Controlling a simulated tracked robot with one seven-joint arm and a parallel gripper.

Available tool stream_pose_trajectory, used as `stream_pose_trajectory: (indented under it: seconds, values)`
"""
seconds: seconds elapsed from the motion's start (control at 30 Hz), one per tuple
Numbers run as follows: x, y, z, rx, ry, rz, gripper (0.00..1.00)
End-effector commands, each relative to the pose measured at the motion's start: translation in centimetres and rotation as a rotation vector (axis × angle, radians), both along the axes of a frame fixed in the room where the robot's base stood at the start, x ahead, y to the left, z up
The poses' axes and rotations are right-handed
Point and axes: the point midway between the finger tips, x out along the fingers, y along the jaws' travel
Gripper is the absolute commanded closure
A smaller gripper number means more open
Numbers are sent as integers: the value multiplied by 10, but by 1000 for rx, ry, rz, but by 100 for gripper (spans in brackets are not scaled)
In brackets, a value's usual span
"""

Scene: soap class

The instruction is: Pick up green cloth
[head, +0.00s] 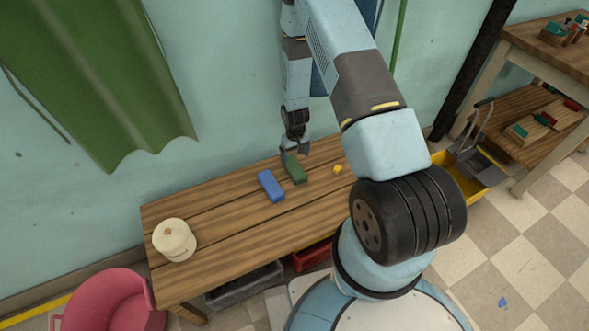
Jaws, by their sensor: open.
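A small green block-like item (297,172), which looks like the folded green cloth, lies on the wooden table (225,226) near its back edge. My gripper (291,156) is open, pointing down right above the far end of the green item. Its fingertips partly hide that end. I cannot tell whether they touch it. A blue block-like item (271,186) lies just to the left of the green one, and a small yellow item (337,169) lies to its right.
A green curtain (100,70) hangs on the wall. A yellow mop bucket (478,190) is at the right. The table between cap and blue item is clear.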

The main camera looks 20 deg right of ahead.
Motion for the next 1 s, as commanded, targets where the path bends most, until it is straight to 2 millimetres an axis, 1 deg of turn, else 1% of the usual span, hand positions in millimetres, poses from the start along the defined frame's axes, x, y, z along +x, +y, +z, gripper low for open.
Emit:
stream_pose_trajectory:
  seconds: [0.1,0.27,0.5,0.6,0.73,0.97,1.0]
  values:
    - [-1,0,-11,0,1,0,8]
    - [-2,1,-22,0,2,0,8]
    - [-5,3,-52,0,2,-1,8]
    - [-4,3,-61,0,0,-1,8]
    - [-4,3,-66,0,0,-1,8]
    - [-4,3,-67,0,-1,-1,8]
    - [-4,3,-67,0,-1,-1,12]
